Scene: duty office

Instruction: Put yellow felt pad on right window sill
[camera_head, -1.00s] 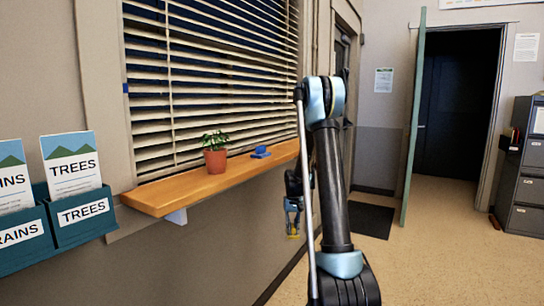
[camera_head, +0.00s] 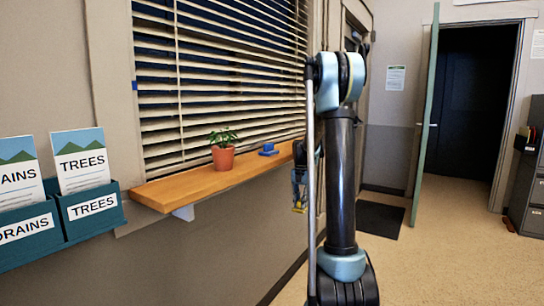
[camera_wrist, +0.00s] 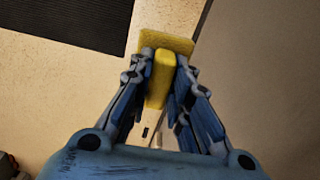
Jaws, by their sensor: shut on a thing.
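The yellow felt pad (camera_wrist: 162,75) is held between the two fingers of my gripper (camera_wrist: 160,80) in the wrist view, above the floor. In the head view my gripper (camera_head: 299,190) hangs beside the right end of the window sill (camera_head: 205,181), pointing down, partly hidden behind my arm. The pad is too small there to make out well. The sill is a wooden shelf below the blinds. A potted plant (camera_head: 222,157) and a small blue object (camera_head: 268,150) stand on it.
Teal leaflet holders (camera_head: 92,205) hang on the wall at the left. A dark mat (camera_head: 380,219) lies on the floor near an open door (camera_head: 424,125). A filing cabinet (camera_head: 528,190) stands at the far right. The sill between the plant and its left end is clear.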

